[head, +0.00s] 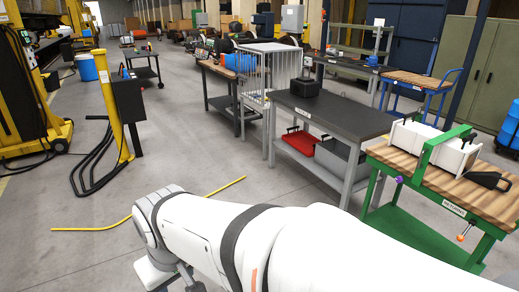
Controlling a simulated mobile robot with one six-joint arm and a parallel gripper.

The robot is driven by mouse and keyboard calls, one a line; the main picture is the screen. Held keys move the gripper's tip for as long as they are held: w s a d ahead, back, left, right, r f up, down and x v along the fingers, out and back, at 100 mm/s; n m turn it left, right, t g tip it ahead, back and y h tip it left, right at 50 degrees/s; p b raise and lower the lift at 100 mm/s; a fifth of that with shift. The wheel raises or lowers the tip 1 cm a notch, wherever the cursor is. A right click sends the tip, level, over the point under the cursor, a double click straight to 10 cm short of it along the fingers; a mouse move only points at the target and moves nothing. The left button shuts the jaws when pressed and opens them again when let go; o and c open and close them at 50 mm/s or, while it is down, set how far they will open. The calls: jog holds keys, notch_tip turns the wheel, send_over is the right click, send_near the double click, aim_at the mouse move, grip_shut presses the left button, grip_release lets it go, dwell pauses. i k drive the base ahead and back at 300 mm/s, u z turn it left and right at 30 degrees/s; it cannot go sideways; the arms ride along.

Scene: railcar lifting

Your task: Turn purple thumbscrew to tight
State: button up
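A small purple knob (399,180), which looks like the thumbscrew, shows at the left end of the green-framed cart (376,190), just below its wooden top. It is too small to tell how far it is turned. My white arm crosses the bottom of the head view. The end of my arm, with my gripper (186,278), is at the bottom edge, left of and well apart from the cart. It is partly cut off and partly hidden by the arm, so I cannot see the state of its fingers.
The cart carries a white rack (434,145), a green upright frame and a black object (488,180). A dark-topped workbench (335,112) stands behind it to the left. A yellow rod (150,215) lies on the floor. A yellow post (108,100) with black cables stands left. Floor between is clear.

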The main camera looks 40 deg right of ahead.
aim_at(400, 179)
jog(key=i, duration=1.8)
jog(key=z, duration=1.35)
jog(key=k, duration=0.1)
jog(key=z, duration=2.05)
jog(key=i, duration=1)
jog(key=z, duration=0.05)
